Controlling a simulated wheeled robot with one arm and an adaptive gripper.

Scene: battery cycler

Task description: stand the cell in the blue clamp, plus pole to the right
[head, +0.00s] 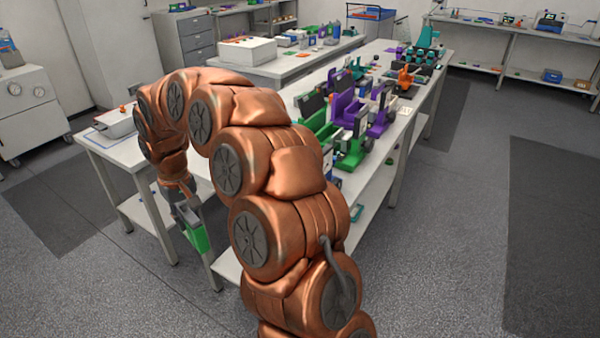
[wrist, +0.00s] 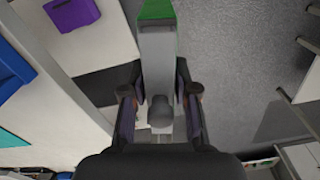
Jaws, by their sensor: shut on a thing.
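My gripper (head: 186,207) hangs low at the left of the head view, beside the near end of the long bench. In the wrist view its two fingers (wrist: 160,108) are shut on a long grey piece with a green end, which I take to be the cell (wrist: 157,50). In the head view the cell (head: 198,239) shows its green part below the fingers. I cannot make out its pole marks. A blue piece (wrist: 18,78) shows at the left of the wrist view; I cannot tell if it is the blue clamp.
Green (head: 355,148) and purple (head: 346,104) fixtures crowd the long bench, partly hidden behind my arm. An orange device (head: 406,78) stands farther back. A purple piece (wrist: 72,12) shows in the wrist view. The floor (head: 450,240) to the right is clear.

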